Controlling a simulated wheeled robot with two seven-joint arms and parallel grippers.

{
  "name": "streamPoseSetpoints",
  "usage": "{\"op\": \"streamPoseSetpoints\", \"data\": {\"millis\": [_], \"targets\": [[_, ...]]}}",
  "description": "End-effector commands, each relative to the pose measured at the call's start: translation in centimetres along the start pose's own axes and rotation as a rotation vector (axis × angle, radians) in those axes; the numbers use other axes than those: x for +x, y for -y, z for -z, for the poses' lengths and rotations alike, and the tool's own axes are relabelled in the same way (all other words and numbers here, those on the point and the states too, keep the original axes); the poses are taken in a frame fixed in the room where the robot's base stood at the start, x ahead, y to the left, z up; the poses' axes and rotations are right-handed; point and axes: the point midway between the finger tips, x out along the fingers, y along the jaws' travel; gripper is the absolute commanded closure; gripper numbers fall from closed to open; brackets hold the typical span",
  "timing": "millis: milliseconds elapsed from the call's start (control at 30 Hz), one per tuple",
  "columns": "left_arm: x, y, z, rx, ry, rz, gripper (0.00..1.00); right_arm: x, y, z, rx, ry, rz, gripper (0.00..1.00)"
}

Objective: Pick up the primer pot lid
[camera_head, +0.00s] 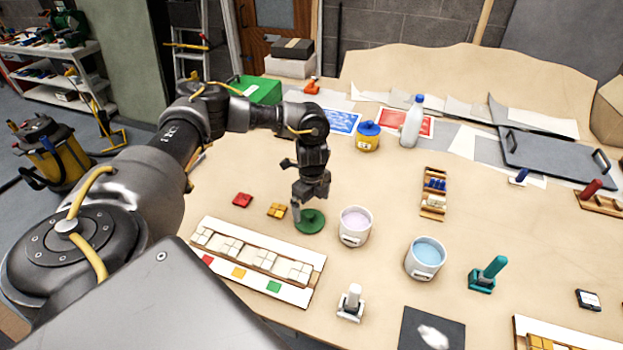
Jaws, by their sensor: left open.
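A round dark green lid (311,223) lies flat on the table, left of an open white pot (354,238) with pale lilac contents. My left gripper (306,206) is open and points down right at the green lid, hiding the lid's far left part. One finger overlaps the lid's left edge in the picture; I cannot tell whether it touches. My right gripper is out of view.
Another open pot (425,272) holds blue liquid. A yellow jar (368,143) with a blue lid and a bottle (412,125) stand farther back.

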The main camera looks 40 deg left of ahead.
Motion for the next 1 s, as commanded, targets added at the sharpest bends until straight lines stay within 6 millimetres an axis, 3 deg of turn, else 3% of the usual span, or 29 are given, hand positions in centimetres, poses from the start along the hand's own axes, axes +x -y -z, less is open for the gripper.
{"op": "streamPoseSetpoints", "data": {"millis": [100, 200, 367, 533, 767, 1000], "targets": [[0.2, -0.1, -0.1, -0.001, 0.000, -0.001, 0.00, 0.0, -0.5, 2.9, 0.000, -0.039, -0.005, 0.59], [0.7, -0.2, -0.1, -0.001, 0.001, -0.003, 0.00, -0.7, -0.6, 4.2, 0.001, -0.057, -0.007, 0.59], [3.0, -0.4, -0.2, -0.001, 0.001, -0.003, 0.00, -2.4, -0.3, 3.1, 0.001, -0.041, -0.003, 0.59], [5.0, -0.3, -0.1, -0.002, 0.000, -0.001, 0.00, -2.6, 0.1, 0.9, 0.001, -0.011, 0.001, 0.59], [5.3, -0.3, -0.1, -0.001, -0.001, 0.000, 0.00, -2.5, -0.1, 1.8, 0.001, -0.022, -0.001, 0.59], [5.3, -0.3, -0.1, -0.001, -0.001, 0.000, 0.28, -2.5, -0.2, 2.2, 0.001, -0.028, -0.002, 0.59]]}}
